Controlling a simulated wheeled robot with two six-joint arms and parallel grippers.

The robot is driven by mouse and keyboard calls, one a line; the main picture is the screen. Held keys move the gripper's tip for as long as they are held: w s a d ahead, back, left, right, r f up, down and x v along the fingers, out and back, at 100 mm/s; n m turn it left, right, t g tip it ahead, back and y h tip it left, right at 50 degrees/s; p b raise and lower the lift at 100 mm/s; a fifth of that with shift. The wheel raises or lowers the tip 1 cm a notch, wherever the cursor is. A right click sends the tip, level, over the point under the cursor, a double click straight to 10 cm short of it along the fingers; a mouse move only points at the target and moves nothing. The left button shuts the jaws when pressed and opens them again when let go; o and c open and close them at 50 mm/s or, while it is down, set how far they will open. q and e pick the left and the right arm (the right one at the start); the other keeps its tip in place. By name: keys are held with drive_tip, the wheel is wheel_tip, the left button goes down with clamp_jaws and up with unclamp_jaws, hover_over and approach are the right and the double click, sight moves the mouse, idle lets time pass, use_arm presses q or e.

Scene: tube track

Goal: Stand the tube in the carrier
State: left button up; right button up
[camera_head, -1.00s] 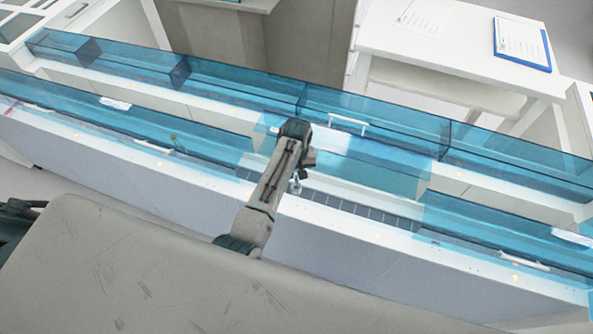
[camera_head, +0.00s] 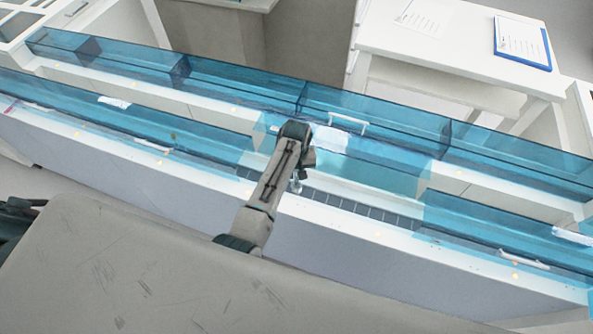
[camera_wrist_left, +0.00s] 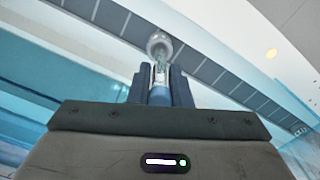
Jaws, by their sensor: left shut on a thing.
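My left gripper (camera_wrist_left: 160,93) is shut on a slim tube (camera_wrist_left: 160,75), seen between its two dark fingers in the left wrist view. A clear, round, shiny piece (camera_wrist_left: 159,45) lies at the tube's far end, over the dark segmented track. I cannot tell whether it is the carrier or part of the tube. In the head view, a small pale piece (camera_head: 296,187) shows beside my left arm, above the track; the fingers are mostly hidden by the arm. My right gripper is not in view.
The dark track (camera_head: 360,209) runs along a white bench, with an uncovered stretch in the middle. Blue transparent covers (camera_head: 480,222) close off both sides of it. A second blue-walled channel (camera_head: 375,120) lies behind. A white table with a clipboard (camera_head: 522,44) stands at the back right.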

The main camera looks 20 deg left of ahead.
use_arm(q)
drive_tip(key=shift+f, duration=0.35)
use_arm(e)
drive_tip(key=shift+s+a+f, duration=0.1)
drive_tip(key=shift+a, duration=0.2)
use_arm(q)
drive_tip(key=shift+f, duration=0.25)
drive_tip(key=shift+f, duration=0.2)
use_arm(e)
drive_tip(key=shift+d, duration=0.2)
use_arm(q)
drive_tip(key=shift+f, duration=0.3)
drive_tip(key=o, duration=0.9)
